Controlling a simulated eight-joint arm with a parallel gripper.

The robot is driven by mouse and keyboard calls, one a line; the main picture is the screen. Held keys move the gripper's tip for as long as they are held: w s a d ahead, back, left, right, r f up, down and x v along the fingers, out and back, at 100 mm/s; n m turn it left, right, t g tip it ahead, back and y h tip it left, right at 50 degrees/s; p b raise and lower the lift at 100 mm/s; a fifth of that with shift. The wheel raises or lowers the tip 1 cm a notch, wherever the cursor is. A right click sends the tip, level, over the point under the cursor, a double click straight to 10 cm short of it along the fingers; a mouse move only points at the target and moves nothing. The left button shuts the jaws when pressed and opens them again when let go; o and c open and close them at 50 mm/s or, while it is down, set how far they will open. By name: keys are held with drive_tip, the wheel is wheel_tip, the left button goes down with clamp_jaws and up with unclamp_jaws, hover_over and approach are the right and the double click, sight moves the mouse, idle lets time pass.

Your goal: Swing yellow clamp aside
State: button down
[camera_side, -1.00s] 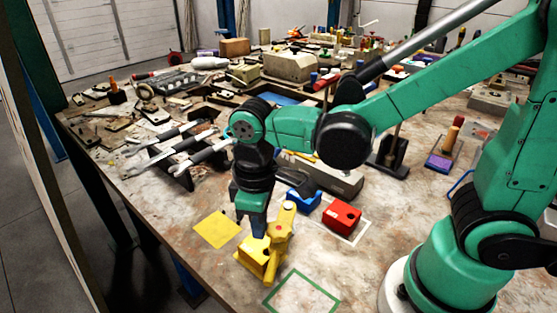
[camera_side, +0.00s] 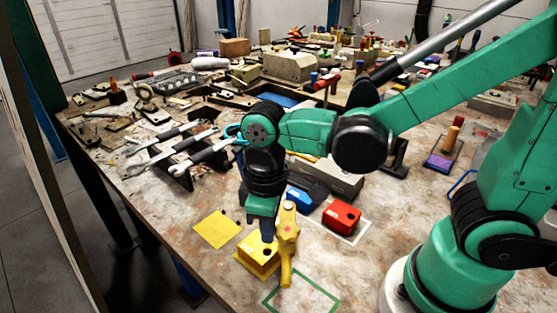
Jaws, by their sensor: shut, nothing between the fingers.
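The yellow clamp (camera_side: 288,238) stands upright on the table, at the right side of a yellow block (camera_side: 256,262). Its rounded top is up and its lower end points toward the front. My gripper (camera_side: 267,236) points down just left of the clamp, over the yellow block. Its fingers are shut with nothing between them. The fingertips look close to the clamp's left side; I cannot tell whether they touch it.
A red block (camera_side: 341,217) sits inside a white outline, and a blue block (camera_side: 300,201) lies behind the clamp. A flat yellow square (camera_side: 217,230) is at left, a green outline (camera_side: 302,293) in front. Wrenches (camera_side: 180,150) rest on a rack at the back left.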

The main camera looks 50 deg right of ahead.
drive_tip(key=shift+s+d, duration=0.3)
drive_tip(key=shift+s, duration=0.4)
